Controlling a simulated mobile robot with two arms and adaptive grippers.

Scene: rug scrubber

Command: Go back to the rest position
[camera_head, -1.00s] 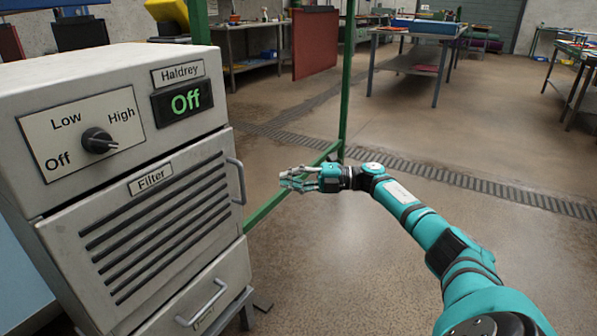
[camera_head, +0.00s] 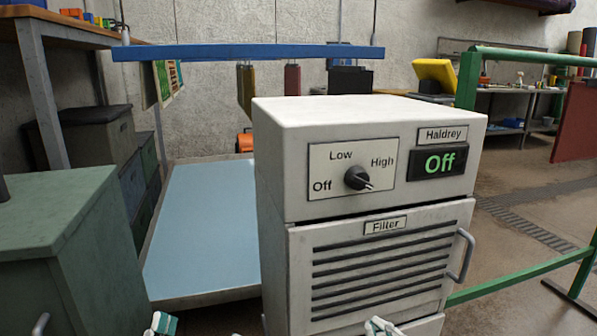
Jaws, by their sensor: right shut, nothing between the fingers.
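My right gripper (camera_head: 380,326) shows only as pale fingertips at the bottom edge, in front of the lower part of the white machine (camera_head: 350,112). It is shut and empty. A small teal and white piece of my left gripper (camera_head: 160,323) shows at the bottom edge, left of the machine. Too little of it is visible to tell its state. The rest of both arms is out of view. The machine's knob (camera_head: 358,178) points to the right, below High.
A green-grey cabinet (camera_head: 50,235) stands close on the left. A pale blue platform (camera_head: 205,225) lies between it and the machine, under a blue bar (camera_head: 250,52). A green rail (camera_head: 520,275) runs right of the machine. Open floor lies at the far right.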

